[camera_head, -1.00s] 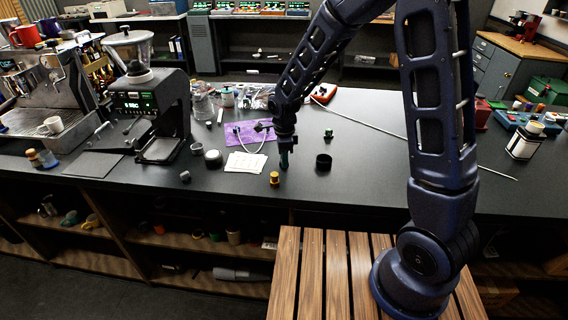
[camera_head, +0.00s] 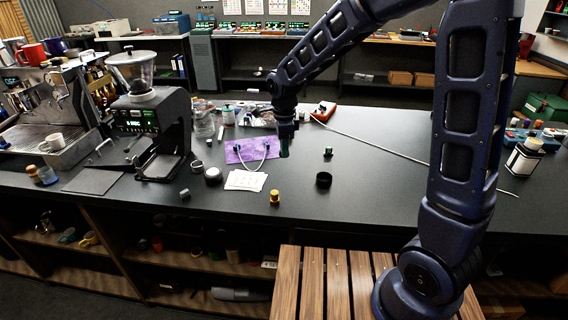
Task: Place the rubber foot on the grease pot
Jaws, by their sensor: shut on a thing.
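My gripper (camera_head: 284,153) points down above the counter, between the purple cloth and a small green-topped part. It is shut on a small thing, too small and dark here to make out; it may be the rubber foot. A low round pot with a pale lid (camera_head: 213,175), possibly the grease pot, stands left of the white sheets, well to the left of my gripper. An open black round cup (camera_head: 323,179) stands right of and nearer than the gripper. Neither is touching the gripper.
The purple cloth (camera_head: 240,155) holds a looped cable. White sheets (camera_head: 245,181), a yellow part (camera_head: 274,197), the green-topped part (camera_head: 328,152) and a small grey cylinder (camera_head: 185,193) lie around. A grinder (camera_head: 150,120) stands left.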

